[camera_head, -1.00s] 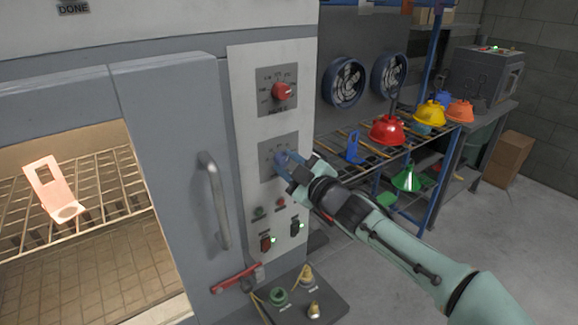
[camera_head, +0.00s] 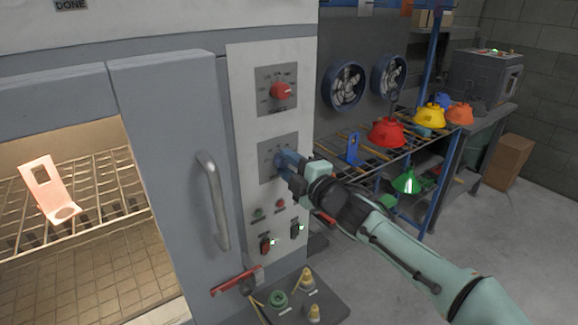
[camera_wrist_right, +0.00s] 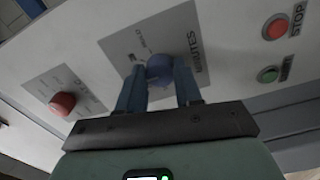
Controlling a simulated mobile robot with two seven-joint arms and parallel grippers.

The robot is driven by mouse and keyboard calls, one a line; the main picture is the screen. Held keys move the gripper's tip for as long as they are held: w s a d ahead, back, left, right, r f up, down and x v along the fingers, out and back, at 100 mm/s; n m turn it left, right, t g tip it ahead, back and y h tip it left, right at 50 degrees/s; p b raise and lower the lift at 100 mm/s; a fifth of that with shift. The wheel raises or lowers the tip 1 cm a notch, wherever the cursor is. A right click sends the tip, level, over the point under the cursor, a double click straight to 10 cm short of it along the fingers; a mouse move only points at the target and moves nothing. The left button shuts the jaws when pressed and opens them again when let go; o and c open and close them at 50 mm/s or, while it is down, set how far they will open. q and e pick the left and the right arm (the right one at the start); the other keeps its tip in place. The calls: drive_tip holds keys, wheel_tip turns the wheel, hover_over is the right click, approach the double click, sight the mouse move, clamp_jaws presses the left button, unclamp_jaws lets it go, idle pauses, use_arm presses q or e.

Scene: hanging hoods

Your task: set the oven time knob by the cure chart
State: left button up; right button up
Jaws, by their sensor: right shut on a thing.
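The oven's control panel (camera_head: 235,130) carries a red upper knob (camera_head: 281,91) and a lower dial plate (camera_head: 266,160). In the right wrist view a blue knob (camera_wrist_right: 160,67) sits on the plate labelled MINUTES (camera_wrist_right: 195,52). My right gripper (camera_head: 284,161) is at the lower dial, its two blue fingers on either side of this knob, shut on it. The fingers also show in the right wrist view (camera_wrist_right: 158,86) and hide part of the knob's edges. The knob's pointer cannot be read. The red knob (camera_wrist_right: 62,103) shows there too. I cannot make out a cure chart. My left gripper is not in view.
The oven door handle (camera_head: 213,200) is left of the panel. A pink bracket (camera_head: 48,190) stands on the lit oven rack. Green and red buttons and two switches are below the dials. A rack with coloured hoods (camera_head: 388,132) stands to the right.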

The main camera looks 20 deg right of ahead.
drive_tip(key=shift+f, duration=0.1)
idle(0.3)
drive_tip(key=o, duration=1)
drive_tip(key=shift+o, duration=0.2)
drive_tip(key=shift+s+d, duration=0.1)
drive_tip(key=shift+s+d, duration=0.15)
drive_tip(key=shift+s, duration=0.2)
drive_tip(key=v, duration=1.2)
drive_tip(key=shift+s, duration=0.2)
